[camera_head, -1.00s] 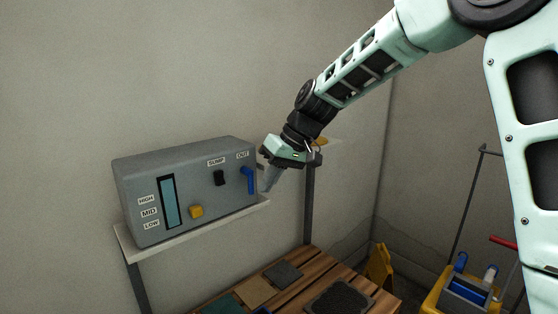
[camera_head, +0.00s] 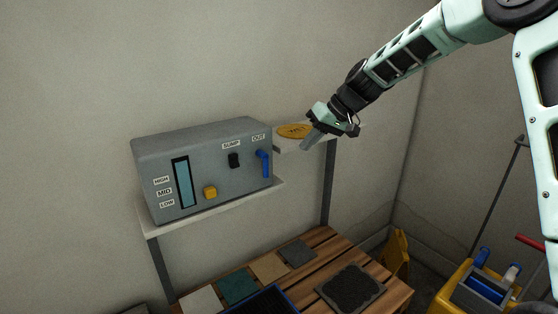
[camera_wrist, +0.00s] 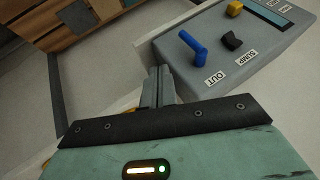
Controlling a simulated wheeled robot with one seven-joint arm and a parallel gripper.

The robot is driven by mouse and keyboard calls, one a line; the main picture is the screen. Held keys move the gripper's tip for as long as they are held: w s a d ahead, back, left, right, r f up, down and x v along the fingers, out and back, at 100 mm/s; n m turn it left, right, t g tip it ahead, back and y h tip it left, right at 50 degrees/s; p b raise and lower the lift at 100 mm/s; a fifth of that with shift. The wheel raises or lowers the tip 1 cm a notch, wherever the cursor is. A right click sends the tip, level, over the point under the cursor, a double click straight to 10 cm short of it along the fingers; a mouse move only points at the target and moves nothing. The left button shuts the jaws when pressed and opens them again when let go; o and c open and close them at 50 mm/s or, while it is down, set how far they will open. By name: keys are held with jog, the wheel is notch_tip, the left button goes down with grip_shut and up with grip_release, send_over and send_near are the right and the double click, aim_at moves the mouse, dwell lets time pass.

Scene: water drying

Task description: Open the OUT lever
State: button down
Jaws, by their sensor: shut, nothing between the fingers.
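The blue OUT lever (camera_head: 264,164) is on the right end of the front of a grey control box (camera_head: 212,190), under the OUT label. Its handle hangs down in the head view. In the wrist view the lever (camera_wrist: 193,48) sticks out from the panel, above and right of my fingers. My gripper (camera_head: 307,145) is shut and empty. It is to the right of the box, apart from the lever. In the wrist view its fingers (camera_wrist: 158,87) lie together beside the box's edge.
The box stands on a white shelf (camera_head: 218,203). A black SUMP knob (camera_head: 234,160) and a yellow button (camera_head: 210,192) are left of the lever. A second shelf with a round yellow item (camera_head: 293,131) is behind my gripper. A wooden table (camera_head: 318,262) is below.

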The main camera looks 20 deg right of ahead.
aim_at(264, 172)
jog(key=w+a+f+p, duration=0.2)
jog(key=a+f+p, duration=0.2)
jog(key=a+f, duration=0.2)
jog(key=shift+a+p, duration=0.4)
jog(key=shift+a, duration=0.5)
jog(key=shift+s+a+f+y+b, duration=0.1)
jog(key=shift+f+y+b, duration=0.2)
jog(key=shift+y+b, duration=0.85)
jog(key=a+m+y+b, duration=0.1)
jog(key=m+y+b, duration=0.1)
jog(key=y+b, duration=0.2)
jog(key=s+a+m+y+b, duration=0.1)
jog(key=y+b, duration=0.3)
jog(key=b, duration=0.6)
jog(key=a+f+m+y+b, duration=0.1)
jog(key=a+m+y+b, duration=0.1)
jog(key=y+b, duration=0.3)
jog(key=shift+s+a+m+b, duration=0.15)
jog(key=shift+m+b, duration=0.65)
jog(key=shift+b, duration=0.4)
jog(key=shift+s+r, duration=0.1)
jog(key=shift+r, duration=0.05)
jog(key=shift+a+b, duration=0.15)
jog(key=shift+b, duration=0.2)
